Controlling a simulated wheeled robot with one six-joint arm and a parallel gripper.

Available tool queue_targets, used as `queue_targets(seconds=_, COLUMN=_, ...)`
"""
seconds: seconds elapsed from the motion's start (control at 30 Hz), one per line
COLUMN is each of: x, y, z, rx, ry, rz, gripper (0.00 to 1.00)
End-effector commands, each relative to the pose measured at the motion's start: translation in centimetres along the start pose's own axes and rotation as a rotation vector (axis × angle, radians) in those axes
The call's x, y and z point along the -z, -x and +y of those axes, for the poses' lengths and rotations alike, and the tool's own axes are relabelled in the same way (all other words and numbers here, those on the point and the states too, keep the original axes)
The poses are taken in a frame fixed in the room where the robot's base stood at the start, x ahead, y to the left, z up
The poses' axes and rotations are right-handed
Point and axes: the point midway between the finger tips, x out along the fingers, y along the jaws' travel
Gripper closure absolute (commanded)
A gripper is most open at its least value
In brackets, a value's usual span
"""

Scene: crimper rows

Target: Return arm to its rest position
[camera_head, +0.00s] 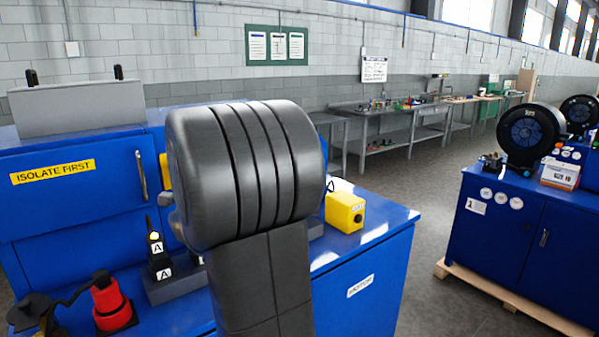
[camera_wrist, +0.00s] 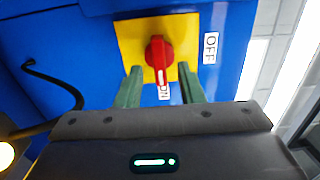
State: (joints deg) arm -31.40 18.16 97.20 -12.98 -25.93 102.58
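My gripper (camera_wrist: 159,69) shows in the wrist view with its two green fingers spread apart and nothing held between them. A red rotary switch knob (camera_wrist: 157,55) on a yellow plate (camera_wrist: 130,40) lies ahead, seen between and just beyond the fingertips. The white mark on the knob points toward the ON label (camera_wrist: 164,92); the OFF label (camera_wrist: 211,47) is to the right. I see no contact, but the exact gap is unclear. In the head view my dark arm fills the middle, and my gripper and the knob are hidden.
A blue machine (camera_head: 370,270) with a yellow box (camera_head: 345,211) stands close around my arm. Another blue cabinet (camera_head: 500,235) stands right, with open floor between. A cable (camera_wrist: 62,82) curves left of the fingers.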

Motion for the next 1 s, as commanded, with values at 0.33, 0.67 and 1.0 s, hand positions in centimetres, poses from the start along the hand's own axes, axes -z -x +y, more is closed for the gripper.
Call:
queue_targets(seconds=0.33, x=0.0, y=-2.0, z=-0.1, rx=0.001, ry=0.189, rz=0.0, gripper=0.65)
queue_targets(seconds=0.67, x=-0.1, y=-2.0, z=-0.2, rx=0.0, ry=0.468, rz=0.0, gripper=0.65)
queue_targets(seconds=1.0, x=-0.1, y=-2.0, z=-0.3, rx=0.0, ry=0.647, rz=0.0, gripper=0.65)
